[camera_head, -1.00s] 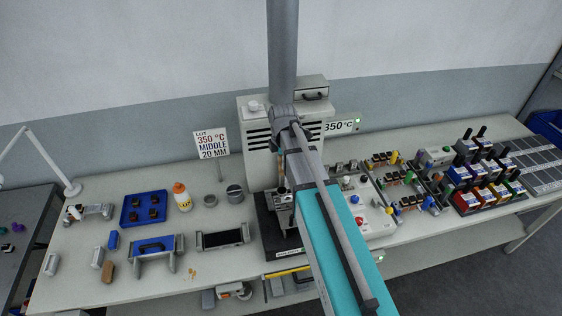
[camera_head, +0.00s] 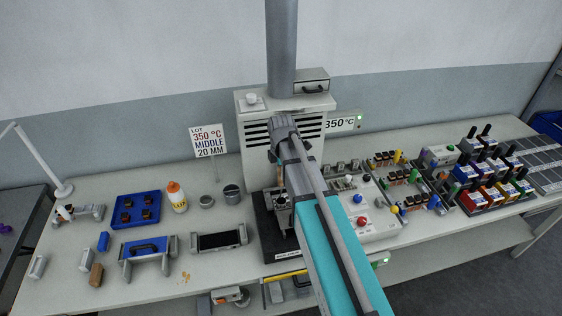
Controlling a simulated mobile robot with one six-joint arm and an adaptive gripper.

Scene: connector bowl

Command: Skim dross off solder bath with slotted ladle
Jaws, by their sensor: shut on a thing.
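My arm reaches from the bottom right to the solder bath station, and its wrist end is in front of the grey cabinet (camera_head: 255,158). My gripper (camera_head: 280,178) points down below the wrist, mostly hidden behind my own arm. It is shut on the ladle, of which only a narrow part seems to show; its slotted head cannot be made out. The solder bath (camera_head: 282,216) stands on a dark base in front of the cabinet, partly covered by my arm. Its surface and any dross are hidden.
A sign (camera_head: 208,142) reads "LOT 350 °C MIDDLE 20 MM". To the left are small round tins (camera_head: 232,194), a bottle (camera_head: 177,197), a blue tray (camera_head: 138,211) and a dark-topped rectangular tray (camera_head: 219,240). A control box (camera_head: 372,222) and coloured bins (camera_head: 487,185) are to the right.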

